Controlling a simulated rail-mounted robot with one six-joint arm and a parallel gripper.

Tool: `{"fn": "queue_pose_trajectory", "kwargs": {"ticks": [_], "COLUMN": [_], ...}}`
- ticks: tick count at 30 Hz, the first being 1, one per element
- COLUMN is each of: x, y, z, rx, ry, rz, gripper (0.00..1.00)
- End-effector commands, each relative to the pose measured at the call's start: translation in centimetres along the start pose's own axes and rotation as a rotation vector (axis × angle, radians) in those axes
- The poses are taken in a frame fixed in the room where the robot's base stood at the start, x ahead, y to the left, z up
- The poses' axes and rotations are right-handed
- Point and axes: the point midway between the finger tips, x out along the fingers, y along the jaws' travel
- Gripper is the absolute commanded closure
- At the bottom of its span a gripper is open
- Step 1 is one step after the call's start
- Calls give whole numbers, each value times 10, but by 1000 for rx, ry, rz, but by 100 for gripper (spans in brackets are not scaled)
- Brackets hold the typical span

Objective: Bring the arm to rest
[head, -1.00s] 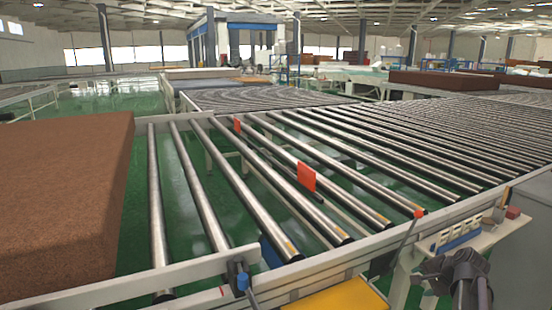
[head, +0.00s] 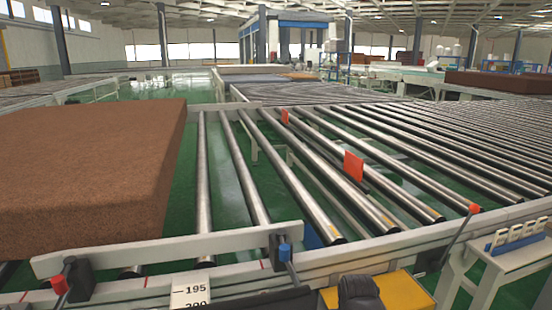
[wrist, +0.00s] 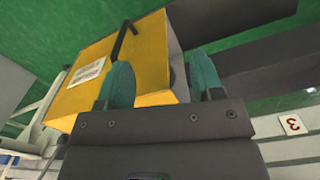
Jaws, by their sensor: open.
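My gripper (wrist: 157,85) shows in the wrist view with its two teal fingers apart and nothing between them. Beyond the fingers is a yellow box (wrist: 150,50) with a dark bent handle and a white label. I cannot tell how far the fingers are from the box. In the head view a dark part of my arm (head: 360,292) shows at the bottom edge, in front of the yellow box (head: 400,292). The gripper itself is not seen in the head view.
A brown mattress block (head: 90,180) lies at the left on the roller conveyor (head: 300,180). Red plates (head: 353,167) stand between the rollers. A white side table (head: 490,262) is at the right.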

Motion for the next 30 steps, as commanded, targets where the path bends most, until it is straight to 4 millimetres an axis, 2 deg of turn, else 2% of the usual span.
{"fn": "queue_pose_trajectory", "kwargs": {"ticks": [1,5,9,12,16,30], "x": [-52,-117,-197,-239,-259,-254], "y": [0,1,1,2,2,2], "z": [0,0,0,0,0,0], "rx": [1,1,2,2,2,2], "ry": [1,2,2,2,3,3], "rz": [0,0,0,0,0,0], "gripper": [40,40,40,40,40,40]}}
